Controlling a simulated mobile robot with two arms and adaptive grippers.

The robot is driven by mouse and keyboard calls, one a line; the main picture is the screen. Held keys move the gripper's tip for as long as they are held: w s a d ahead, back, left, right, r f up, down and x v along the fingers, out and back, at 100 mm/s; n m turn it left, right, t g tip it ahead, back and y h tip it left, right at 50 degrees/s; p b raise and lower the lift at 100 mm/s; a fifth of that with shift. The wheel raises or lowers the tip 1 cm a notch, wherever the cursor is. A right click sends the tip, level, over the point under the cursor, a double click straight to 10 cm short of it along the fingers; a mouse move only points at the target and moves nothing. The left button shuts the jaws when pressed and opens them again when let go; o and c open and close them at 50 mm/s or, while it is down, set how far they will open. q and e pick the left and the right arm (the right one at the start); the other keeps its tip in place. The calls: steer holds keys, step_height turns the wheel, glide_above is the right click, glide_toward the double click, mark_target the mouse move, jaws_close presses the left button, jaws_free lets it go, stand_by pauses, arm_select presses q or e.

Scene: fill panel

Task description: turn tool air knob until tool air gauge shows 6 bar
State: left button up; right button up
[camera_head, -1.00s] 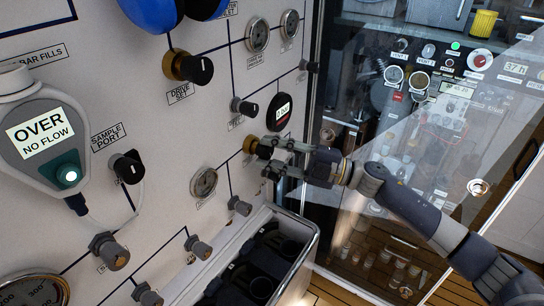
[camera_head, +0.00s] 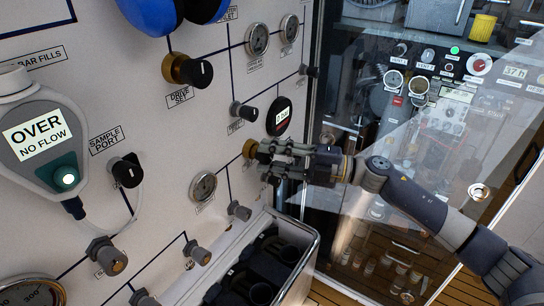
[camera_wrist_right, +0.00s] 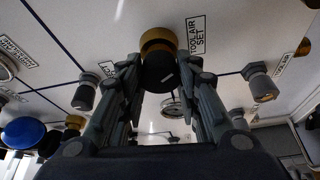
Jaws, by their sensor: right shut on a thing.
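The tool air knob (camera_head: 250,149) is black on a brass collar, low on the pale panel; in the head view my gripper hides most of it. In the right wrist view the knob (camera_wrist_right: 158,72) sits between the fingertips, beside a label reading TOOL AIR SET (camera_wrist_right: 196,35). My right gripper (camera_head: 264,158) is shut on this knob; it also shows in the right wrist view (camera_wrist_right: 160,80). A round dark gauge with a lit white display (camera_head: 279,115), just above the knob, is likely the tool air gauge; its digits are too small to read surely. My left gripper is not in view.
A small dial gauge (camera_head: 203,187) and grey knobs stick out of the panel nearby. An open bin (camera_head: 310,240) with dark items stands below the gripper. A glass pane (camera_head: 420,180) rises to the right behind my arm.

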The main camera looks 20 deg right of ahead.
steer(key=o, duration=1.1)
steer(key=v, duration=1.2)
stand_by(1.4)
